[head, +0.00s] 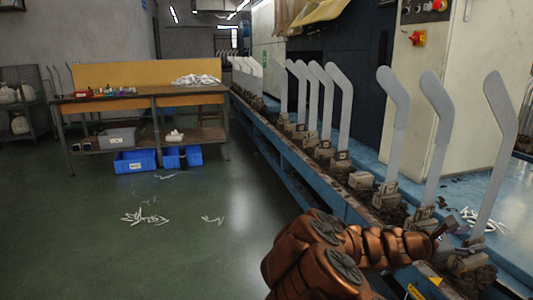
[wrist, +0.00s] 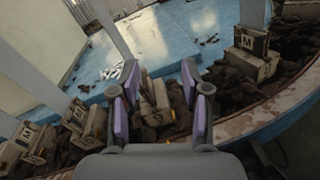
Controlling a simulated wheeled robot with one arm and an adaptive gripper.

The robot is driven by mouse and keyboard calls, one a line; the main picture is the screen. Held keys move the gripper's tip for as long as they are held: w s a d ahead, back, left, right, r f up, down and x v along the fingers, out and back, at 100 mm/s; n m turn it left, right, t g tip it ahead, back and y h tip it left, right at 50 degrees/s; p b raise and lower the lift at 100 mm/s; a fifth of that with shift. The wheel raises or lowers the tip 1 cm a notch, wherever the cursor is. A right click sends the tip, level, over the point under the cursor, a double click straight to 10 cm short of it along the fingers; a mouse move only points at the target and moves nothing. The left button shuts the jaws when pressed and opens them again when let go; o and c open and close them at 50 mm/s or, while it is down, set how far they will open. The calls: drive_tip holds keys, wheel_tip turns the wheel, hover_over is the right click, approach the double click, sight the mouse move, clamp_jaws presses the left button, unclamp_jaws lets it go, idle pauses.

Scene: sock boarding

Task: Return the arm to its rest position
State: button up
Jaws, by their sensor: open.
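My copper-coloured arm (head: 345,245) reaches from the lower middle of the head view to the right, low over the blue machine edge. My gripper (head: 462,226) is at its end, near the foot of the rightmost grey sock board (head: 500,110). In the wrist view my gripper (wrist: 160,86) is open, with purple pads on its fingers, and nothing shows held between them. A pale block (wrist: 156,100) among brown debris lies below and between the fingers. Whether the fingers touch anything is unclear.
Several upright foot-shaped boards (head: 435,120) line the blue machine (head: 285,145) close to my arm. A wooden table (head: 140,97) holds a white pile (head: 196,80), with blue bins (head: 135,161) below. White scraps (head: 145,217) lie on the green floor, otherwise clear at left.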

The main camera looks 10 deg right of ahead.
drive_tip(key=s+a+r+m+g+y+p, duration=0.3)
drive_tip(key=s+a+r+m+y+p, duration=0.3)
drive_tip(key=s+a+r+m+p, duration=0.65)
drive_tip(key=s+a+r+t+y+p, duration=0.1)
drive_tip(key=a+r+y+p, duration=0.3)
drive_tip(key=a, duration=0.6)
drive_tip(key=s+a+r+t+y+p, duration=0.1)
drive_tip(key=s+a+r+y+p, duration=0.2)
drive_tip(key=a+p, duration=0.5)
drive_tip(key=s+a+r+t+y+p, duration=0.1)
drive_tip(key=s+a+r+y+p, duration=0.3)
drive_tip(key=a+p, duration=0.3)
drive_tip(key=a+r, duration=0.1)
drive_tip(key=a, duration=0.4)
drive_tip(key=shift+r+m+y, duration=0.15)
drive_tip(key=shift+m+y, duration=0.15)
drive_tip(key=shift+m, duration=0.05)
drive_tip(key=shift+a, duration=0.1)
drive_tip(key=shift+c, duration=0.5)
